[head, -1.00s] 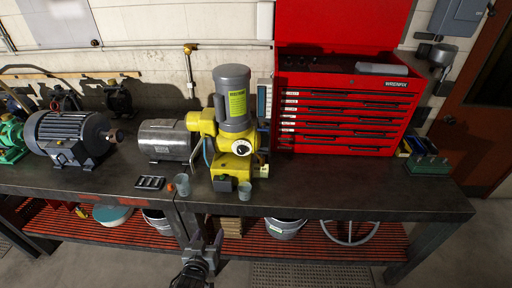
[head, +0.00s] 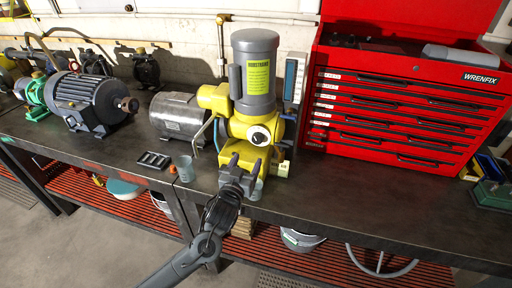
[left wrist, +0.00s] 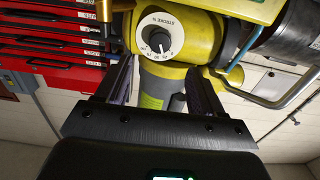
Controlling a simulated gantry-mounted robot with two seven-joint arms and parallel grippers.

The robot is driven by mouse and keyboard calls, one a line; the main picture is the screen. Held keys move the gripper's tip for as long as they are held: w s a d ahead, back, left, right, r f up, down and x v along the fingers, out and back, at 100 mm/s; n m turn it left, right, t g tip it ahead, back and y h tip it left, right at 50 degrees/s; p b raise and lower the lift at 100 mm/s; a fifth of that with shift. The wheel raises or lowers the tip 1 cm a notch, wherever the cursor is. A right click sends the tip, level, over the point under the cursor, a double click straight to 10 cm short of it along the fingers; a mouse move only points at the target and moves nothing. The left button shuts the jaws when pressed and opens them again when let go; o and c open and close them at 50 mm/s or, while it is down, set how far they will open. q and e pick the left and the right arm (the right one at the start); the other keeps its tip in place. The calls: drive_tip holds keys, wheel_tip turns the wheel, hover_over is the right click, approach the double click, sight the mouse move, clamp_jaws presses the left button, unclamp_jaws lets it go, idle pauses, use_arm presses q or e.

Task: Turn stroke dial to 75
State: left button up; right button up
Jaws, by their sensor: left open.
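The stroke dial (head: 260,135) is a white disc with a black knob on the front of the yellow metering pump (head: 240,155), under its grey motor. It also shows in the left wrist view (left wrist: 156,36), where "STROKE %" is readable upside down. A white pointer mark shows on the knob; its exact reading is too small to tell. My left gripper (head: 243,170) is open and empty, below and in front of the dial. In the left wrist view, the dial appears beyond the gap between the fingers (left wrist: 158,75), apart from them. My right gripper is not in view.
A red tool chest (head: 405,110) stands right of the pump. A silver motor (head: 178,115) is close on its left, and a dark motor (head: 90,100) farther left. A clear cup (head: 185,168) stands near the bench edge. The bench (head: 330,195) is clear front right.

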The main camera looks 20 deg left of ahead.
sight(257, 141)
use_arm(q)
drive_tip(key=w, duration=0.6)
drive_tip(key=w+b, duration=0.1)
drive_tip(key=w, duration=0.3)
drive_tip(key=shift+a, duration=0.25)
drive_tip(key=shift+c, duration=0.2)
drive_tip(key=c, duration=1)
